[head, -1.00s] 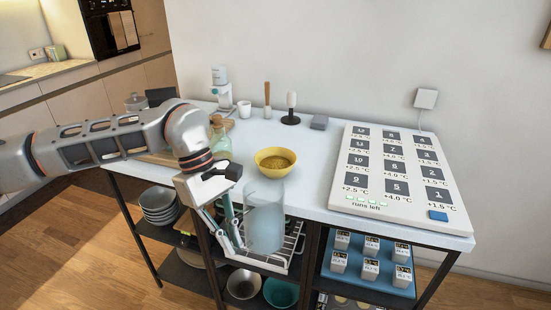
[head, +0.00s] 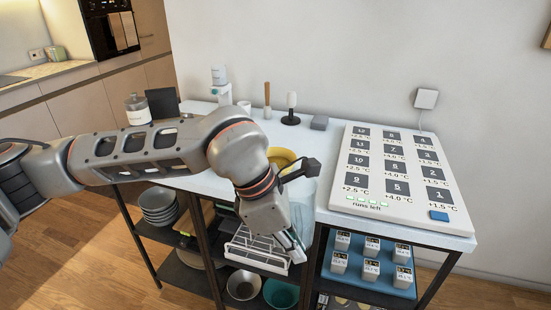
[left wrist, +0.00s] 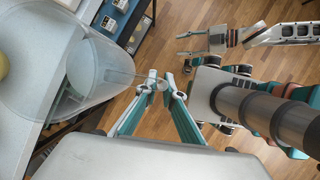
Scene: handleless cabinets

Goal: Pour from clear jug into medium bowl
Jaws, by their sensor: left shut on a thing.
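The clear jug (head: 303,212) is pale and see-through. In the head view it is partly hidden behind my left gripper (head: 296,242), at the table's front edge. In the left wrist view the jug (left wrist: 62,100) fills the left side, and my left gripper (left wrist: 160,84) is shut on its handle. A yellow bowl (head: 283,155) stands on the table behind my wrist, mostly hidden; its edge also shows at the left of the wrist view (left wrist: 3,66). My right gripper (left wrist: 187,46) shows in the left wrist view, open and empty, above the floor.
A white panel (head: 391,178) with numbered squares lies on the right of the white table. Shelves below hold grey bowls (head: 158,203), a teal bowl (head: 281,292) and a dish rack (head: 257,252).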

